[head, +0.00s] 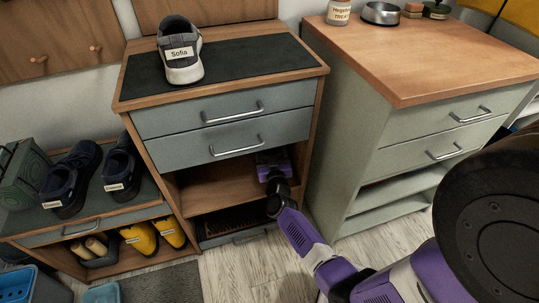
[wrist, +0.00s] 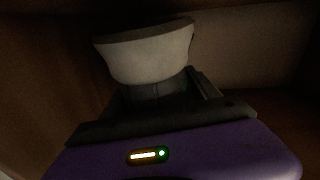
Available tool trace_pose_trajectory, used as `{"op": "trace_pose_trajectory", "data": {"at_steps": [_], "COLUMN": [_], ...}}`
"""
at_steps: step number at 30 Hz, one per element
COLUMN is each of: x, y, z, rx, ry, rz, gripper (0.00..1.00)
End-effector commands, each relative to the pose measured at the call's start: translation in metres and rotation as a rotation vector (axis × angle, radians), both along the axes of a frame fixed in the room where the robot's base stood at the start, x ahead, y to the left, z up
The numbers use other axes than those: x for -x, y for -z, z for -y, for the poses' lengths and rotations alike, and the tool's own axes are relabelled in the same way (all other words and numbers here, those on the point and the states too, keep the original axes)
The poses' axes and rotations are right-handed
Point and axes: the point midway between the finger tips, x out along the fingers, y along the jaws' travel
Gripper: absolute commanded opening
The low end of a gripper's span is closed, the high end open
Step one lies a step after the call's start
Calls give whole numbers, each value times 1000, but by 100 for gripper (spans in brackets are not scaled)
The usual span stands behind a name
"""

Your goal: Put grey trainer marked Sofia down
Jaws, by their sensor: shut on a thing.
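My gripper (head: 273,160) reaches into the open shelf bay (head: 215,188) of the wooden cabinet with grey-blue drawers. In the wrist view, my gripper (wrist: 155,92) is shut on a pale, rounded piece that looks like the sole end of a grey trainer (wrist: 145,55). Its label and upper are hidden, and in the head view my gripper and arm hide it. I cannot tell whether it touches the shelf. Another grey trainer (head: 180,55), with a white sole and a "Sofia" label, stands on the dark mat on top of the cabinet.
Wooden walls close in around my gripper in the dim bay. A dark slatted tray (head: 235,220) sits below. Dark shoes (head: 70,178) and yellow shoes (head: 140,238) are on the low bench at left. A green cabinet (head: 375,130) stands close at right.

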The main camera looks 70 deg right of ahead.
Motion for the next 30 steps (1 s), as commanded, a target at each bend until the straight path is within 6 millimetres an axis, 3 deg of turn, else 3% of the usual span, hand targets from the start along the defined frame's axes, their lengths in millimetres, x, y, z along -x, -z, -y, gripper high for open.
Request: {"op": "trace_pose_trajectory", "data": {"at_steps": [2,16,17,19,20,30], "x": [0,-3,-3,-3,-3,-3], "y": [17,20,20,20,20,18], "z": [1,3,3,3,3,3], "rx": [1,2,0,0,0,0], "ry": [2,0,0,0,0,0], "rz": [1,1,0,0,0,0], "gripper": [15,15,74,88,92,92]}}
